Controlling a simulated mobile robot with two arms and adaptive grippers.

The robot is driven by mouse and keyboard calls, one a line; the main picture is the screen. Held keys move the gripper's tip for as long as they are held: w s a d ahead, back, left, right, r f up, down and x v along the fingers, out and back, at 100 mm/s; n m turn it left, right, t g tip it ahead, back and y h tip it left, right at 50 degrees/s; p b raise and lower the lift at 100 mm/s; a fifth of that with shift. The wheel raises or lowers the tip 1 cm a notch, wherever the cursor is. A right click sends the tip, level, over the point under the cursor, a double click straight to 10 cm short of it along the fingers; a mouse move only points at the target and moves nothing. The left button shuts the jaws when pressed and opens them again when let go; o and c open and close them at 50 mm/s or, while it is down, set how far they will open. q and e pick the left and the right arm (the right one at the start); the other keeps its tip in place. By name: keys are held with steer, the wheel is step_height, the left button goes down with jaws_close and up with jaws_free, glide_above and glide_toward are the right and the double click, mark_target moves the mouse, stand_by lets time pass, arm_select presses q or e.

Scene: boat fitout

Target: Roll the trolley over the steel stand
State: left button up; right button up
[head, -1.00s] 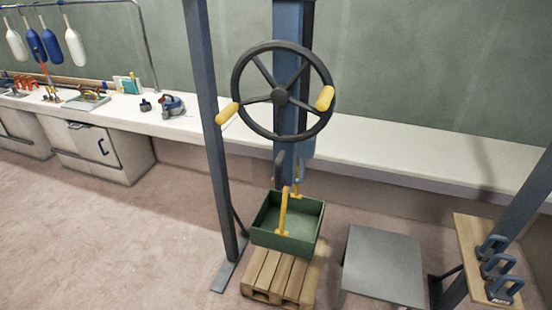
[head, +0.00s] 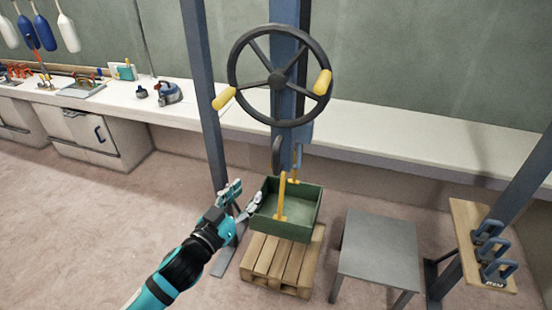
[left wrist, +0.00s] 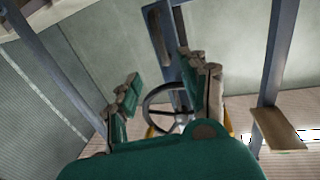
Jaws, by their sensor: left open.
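A black handwheel (head: 278,76) with two yellow grips (head: 322,82) stands in front of a blue upright. Below it, a green box (head: 287,228) with yellow uprights is at a wooden pallet (head: 268,265); I cannot tell whether it rests there or hangs. The grey steel stand (head: 378,246) is right of the pallet, its top bare. I cannot make out the trolley for certain. My left gripper (head: 245,195) is open and empty, left of the box and below the wheel. The left wrist view shows its spread fingers (left wrist: 166,80) with the wheel (left wrist: 150,112) beyond. My right gripper is out of view.
A blue-grey post (head: 207,100) stands left of the wheel; another slants at right. A wooden board (head: 466,225) with several blue clamp-like pieces is at right. A long white bench (head: 400,142) runs behind. The floor at left is clear.

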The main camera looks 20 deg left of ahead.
mark_target(275, 164)
arm_select(q)
steer(key=w+d+p, duration=0.1)
steer(key=w, duration=0.4)
steer(key=w+d+p, duration=0.1)
steer(key=w, duration=0.4)
steer(key=w+d+p, duration=0.1)
steer(key=w, duration=0.4)
steer(key=shift+w, duration=0.2)
jaws_close()
steer(key=shift+w+d+f, duration=0.15)
steer(key=shift+w+f, duration=0.05)
steer(key=shift+f, duration=0.2)
